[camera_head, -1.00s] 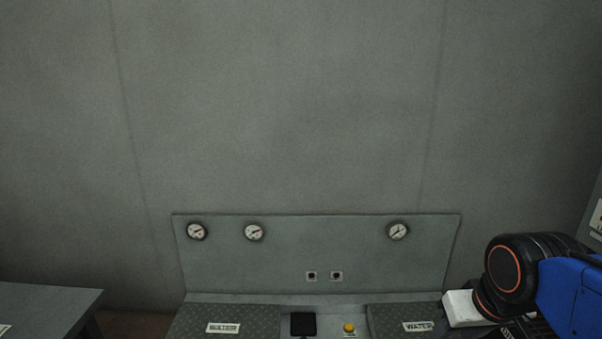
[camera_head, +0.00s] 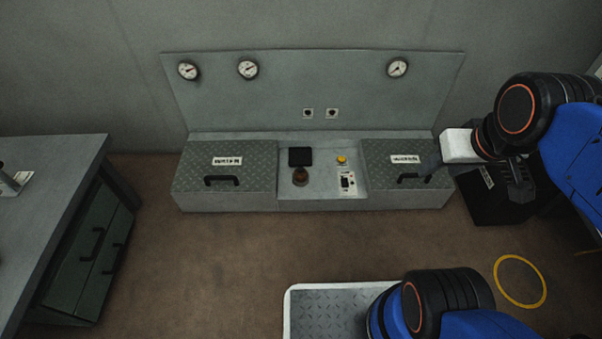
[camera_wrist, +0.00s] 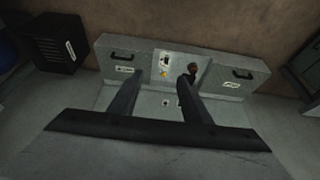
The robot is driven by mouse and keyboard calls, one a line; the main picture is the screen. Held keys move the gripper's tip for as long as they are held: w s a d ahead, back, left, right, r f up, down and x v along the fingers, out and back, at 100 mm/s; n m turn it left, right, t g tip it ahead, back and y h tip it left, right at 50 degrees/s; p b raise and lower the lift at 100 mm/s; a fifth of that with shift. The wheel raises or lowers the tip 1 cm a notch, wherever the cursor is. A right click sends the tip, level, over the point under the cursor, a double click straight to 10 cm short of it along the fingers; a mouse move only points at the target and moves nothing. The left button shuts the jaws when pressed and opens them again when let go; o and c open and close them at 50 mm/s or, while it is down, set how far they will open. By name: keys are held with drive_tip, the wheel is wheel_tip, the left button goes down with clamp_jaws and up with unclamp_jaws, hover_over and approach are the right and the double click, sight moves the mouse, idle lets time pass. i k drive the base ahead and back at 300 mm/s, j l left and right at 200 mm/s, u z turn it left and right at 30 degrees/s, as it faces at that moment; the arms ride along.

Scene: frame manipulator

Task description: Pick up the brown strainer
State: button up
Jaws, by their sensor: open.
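A small brown round object (camera_head: 300,176), likely the brown strainer, sits on the middle section of the grey console (camera_head: 322,185), just below a black square. It also shows in the wrist view (camera_wrist: 192,68), beyond and close to the right fingertip in the picture. My gripper (camera_head: 430,163) is at the right end of the console in the head view, well to the right of the brown object and apart from it. In the wrist view its two dark fingers (camera_wrist: 160,80) are spread with nothing between them.
Hatches with black handles flank the console's middle: left (camera_head: 221,181), right (camera_head: 411,178). A yellow button (camera_head: 341,159) is near the brown object. A grey bench (camera_head: 50,180) stands left, a black box (camera_head: 492,205) right. The brown floor (camera_head: 220,260) in front is mostly clear.

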sight(300, 172)
drive_tip(key=j+z, duration=0.25)
drive_tip(key=j, duration=0.25)
drive_tip(key=j+z, duration=0.2)
drive_tip(key=j, duration=0.3)
drive_tip(key=j+z, duration=0.25)
drive_tip(key=j, duration=0.25)
drive_tip(key=k+j+z, duration=0.2)
drive_tip(key=j, duration=0.3)
drive_tip(key=k+j+z, duration=0.1)
drive_tip(key=j+z, duration=0.15)
drive_tip(key=j, duration=0.2)
